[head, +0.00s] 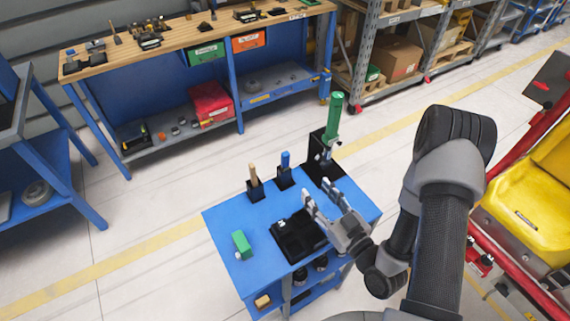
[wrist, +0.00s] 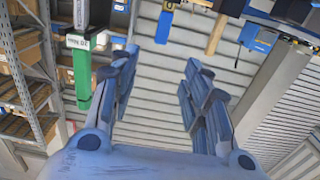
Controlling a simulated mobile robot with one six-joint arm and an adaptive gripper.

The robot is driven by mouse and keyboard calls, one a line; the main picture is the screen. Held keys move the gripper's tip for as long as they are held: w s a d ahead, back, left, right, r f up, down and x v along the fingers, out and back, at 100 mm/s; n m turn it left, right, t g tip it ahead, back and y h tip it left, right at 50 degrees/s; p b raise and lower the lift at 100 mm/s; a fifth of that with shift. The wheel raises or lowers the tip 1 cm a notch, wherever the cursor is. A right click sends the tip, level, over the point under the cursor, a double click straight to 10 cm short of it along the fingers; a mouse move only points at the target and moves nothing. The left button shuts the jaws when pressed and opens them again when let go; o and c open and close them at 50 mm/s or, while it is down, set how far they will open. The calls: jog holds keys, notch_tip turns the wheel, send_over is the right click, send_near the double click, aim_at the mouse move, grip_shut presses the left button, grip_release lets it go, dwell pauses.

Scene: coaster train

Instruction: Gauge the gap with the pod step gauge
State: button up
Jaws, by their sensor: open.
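My gripper (head: 322,192) is open and empty above the right part of the blue cart top (head: 222,216), near a black tray (head: 290,240). In the wrist view its spread fingers (wrist: 162,68) have nothing between them. A tall green tool (head: 333,118) stands in a black holder at the cart's back; it also shows in the wrist view (wrist: 82,72). A blue-handled tool (head: 285,160) and a wooden-handled tool (head: 253,175) stand in small black holders. I cannot tell which is the pod step gauge. The gap cannot be made out.
A green block (head: 241,243) lies on the cart's left side. A yellow coaster car (head: 535,180) with red rails (head: 500,257) stands to the right. A wooden-topped workbench (head: 180,45) and storage racks (head: 372,50) are behind. Open floor (head: 140,215) lies left of the cart.

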aim_at(287, 157)
jog(key=b+x, duration=0.2)
jog(key=x, duration=1.5)
jog(key=shift+a, duration=0.2)
grip_shut()
